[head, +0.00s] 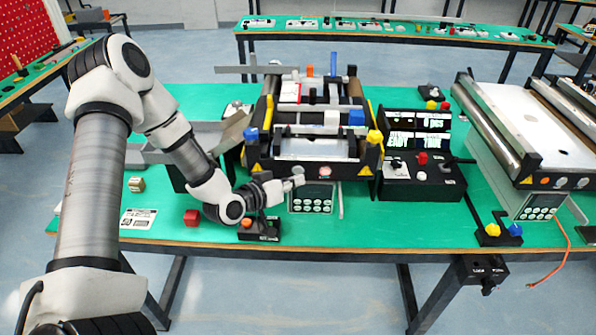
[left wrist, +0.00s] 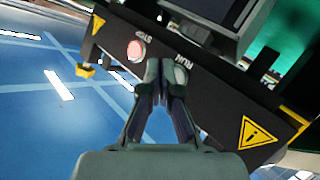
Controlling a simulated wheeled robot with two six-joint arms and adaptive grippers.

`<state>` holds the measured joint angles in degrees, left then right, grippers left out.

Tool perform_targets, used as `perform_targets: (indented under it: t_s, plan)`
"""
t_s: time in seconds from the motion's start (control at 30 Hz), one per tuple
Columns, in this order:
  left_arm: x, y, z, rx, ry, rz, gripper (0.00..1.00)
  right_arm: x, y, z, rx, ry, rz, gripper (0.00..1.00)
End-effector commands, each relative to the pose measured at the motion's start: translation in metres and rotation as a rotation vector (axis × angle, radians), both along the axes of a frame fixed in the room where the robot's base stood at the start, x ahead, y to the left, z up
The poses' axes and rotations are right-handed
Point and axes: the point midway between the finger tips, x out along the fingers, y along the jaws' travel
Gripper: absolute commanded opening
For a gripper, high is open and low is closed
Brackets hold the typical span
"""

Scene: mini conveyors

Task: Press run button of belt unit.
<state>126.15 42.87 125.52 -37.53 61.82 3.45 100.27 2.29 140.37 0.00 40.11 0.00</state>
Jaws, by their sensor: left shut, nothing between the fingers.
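The belt unit (head: 262,165) stands on the green table, with a dark front panel. In the left wrist view the panel (left wrist: 215,100) carries a pale round button (left wrist: 181,75) by the word RUN and a reddish button (left wrist: 136,50) by the word STOP. My left gripper (head: 290,183) is shut and empty, low in front of the panel. In the left wrist view its fingertips (left wrist: 163,68) overlap the edge of the RUN button; I cannot tell whether they touch it. My right gripper is not in view.
A keypad box (head: 312,198) sits just below the panel, close to my left gripper. A control box (head: 422,180) stands to the right, and another conveyor (head: 530,130) beyond it.

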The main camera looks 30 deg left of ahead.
Motion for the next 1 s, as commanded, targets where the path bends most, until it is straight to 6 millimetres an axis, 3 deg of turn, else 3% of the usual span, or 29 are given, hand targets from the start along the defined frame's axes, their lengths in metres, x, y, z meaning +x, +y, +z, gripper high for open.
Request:
perform_targets:
  t_s: [1.0]
  plan:
    - [0.011,0.007,0.000,0.001,0.000,0.000,0.00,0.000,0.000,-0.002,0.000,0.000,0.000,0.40]
